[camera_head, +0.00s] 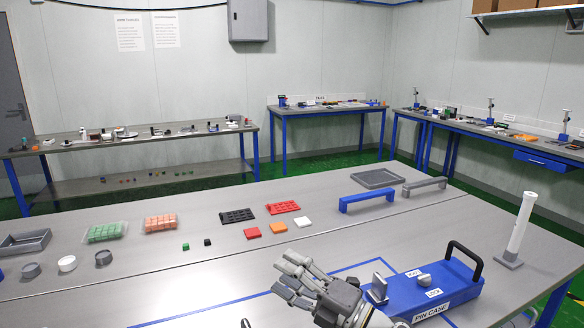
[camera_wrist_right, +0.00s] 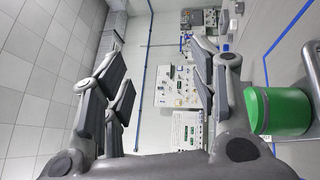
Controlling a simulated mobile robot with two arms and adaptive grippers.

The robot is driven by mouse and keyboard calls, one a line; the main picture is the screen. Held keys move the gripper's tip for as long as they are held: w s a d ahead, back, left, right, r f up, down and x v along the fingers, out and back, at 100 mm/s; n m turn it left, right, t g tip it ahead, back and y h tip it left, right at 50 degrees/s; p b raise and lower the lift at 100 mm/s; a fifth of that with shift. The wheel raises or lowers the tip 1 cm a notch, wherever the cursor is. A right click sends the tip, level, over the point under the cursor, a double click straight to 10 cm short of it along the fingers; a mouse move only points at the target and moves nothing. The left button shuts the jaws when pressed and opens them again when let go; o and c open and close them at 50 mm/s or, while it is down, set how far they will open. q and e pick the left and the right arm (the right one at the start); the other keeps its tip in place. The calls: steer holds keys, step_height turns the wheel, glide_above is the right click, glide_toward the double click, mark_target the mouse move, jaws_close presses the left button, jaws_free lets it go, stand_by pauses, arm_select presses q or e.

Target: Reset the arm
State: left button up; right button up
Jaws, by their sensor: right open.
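My right gripper (camera_head: 284,276) is over the front middle of the grey table in the head view, just left of the blue pin case. Its grey fingers point to the upper left. In the right wrist view its fingers (camera_wrist_right: 162,70) stand wide apart on either side, with nothing between them. It is open and empty. My left gripper is not in the head view.
The blue pin case (camera_head: 437,291) with a black handle is close on the gripper's right. A white post (camera_head: 520,228) stands farther right. Coloured blocks, trays and cups are spread to the left and behind. A green cylinder (camera_wrist_right: 285,111) shows in the right wrist view.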

steer(key=d+f+m+t+h, duration=0.4)
steer(key=d+m+t+h, duration=0.55)
steer(key=m, duration=0.65)
steer(key=s+d+f+m+g+h, duration=0.6)
steer(key=d+f+m+h, duration=0.2)
steer(key=f, duration=0.2)
steer(key=s+d+f+m+g, duration=0.2)
steer(key=s+f+g, duration=0.4)
steer(key=s, duration=0.7)
steer(key=s+d+f+m+g, duration=0.2)
steer(key=s+f+g, duration=0.45)
steer(key=s, duration=0.65)
step_height(320, 180, down, 29)
steer(key=s, duration=0.3)
steer(key=s+d+f, duration=0.2)
steer(key=s+f, duration=1.2)
steer(key=s, duration=0.1)
steer(key=shift+s+d+g, duration=0.2)
steer(key=shift+d+g, duration=0.05)
steer(key=shift+g, duration=0.15)
